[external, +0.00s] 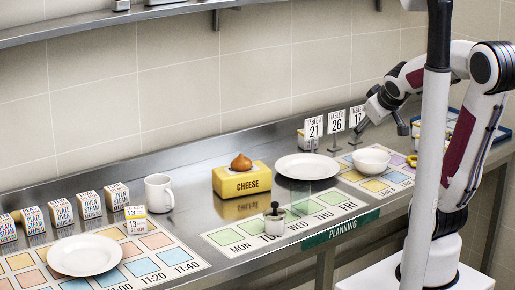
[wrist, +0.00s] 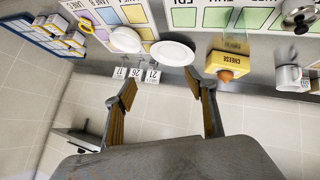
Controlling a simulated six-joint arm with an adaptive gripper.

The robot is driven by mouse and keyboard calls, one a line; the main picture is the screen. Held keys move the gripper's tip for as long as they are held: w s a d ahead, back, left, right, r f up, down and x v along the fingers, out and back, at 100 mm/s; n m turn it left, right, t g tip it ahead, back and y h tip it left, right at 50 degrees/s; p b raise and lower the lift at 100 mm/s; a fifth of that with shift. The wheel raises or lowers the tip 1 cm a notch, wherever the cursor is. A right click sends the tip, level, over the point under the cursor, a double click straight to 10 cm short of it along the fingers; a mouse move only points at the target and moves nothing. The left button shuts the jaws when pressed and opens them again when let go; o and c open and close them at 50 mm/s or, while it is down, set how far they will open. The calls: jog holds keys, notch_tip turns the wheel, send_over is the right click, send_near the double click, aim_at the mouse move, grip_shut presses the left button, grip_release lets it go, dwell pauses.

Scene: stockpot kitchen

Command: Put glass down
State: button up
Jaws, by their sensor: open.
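A faint, clear glass (external: 300,194) seems to stand upright on the green planning strip, between the cheese box and the white plate; its outline is hard to make out. In the wrist view the clear glass (wrist: 235,42) shows beside the cheese box. My gripper (external: 381,122) is raised above the back right of the counter, near the number cards and well apart from the glass. In the wrist view my gripper (wrist: 168,87) has its two fingers spread wide with nothing between them.
A yellow cheese box (external: 241,182) with an onion on top, a white plate (external: 307,166), a bowl (external: 371,161), a lidded metal pot (external: 274,220) and a mug (external: 159,193) stand around. Number cards (external: 336,121) stand near my gripper. A shelf (external: 130,15) runs along the wall.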

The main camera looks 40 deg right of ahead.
jog(key=s+a+f+g+y, duration=0.1)
jog(key=s+a+g+y, duration=0.2)
jog(key=s+a, duration=0.9)
jog(key=shift+s+f+m+y, duration=0.25)
jog(key=shift+s+m+y, duration=0.15)
jog(key=shift+s, duration=0.35)
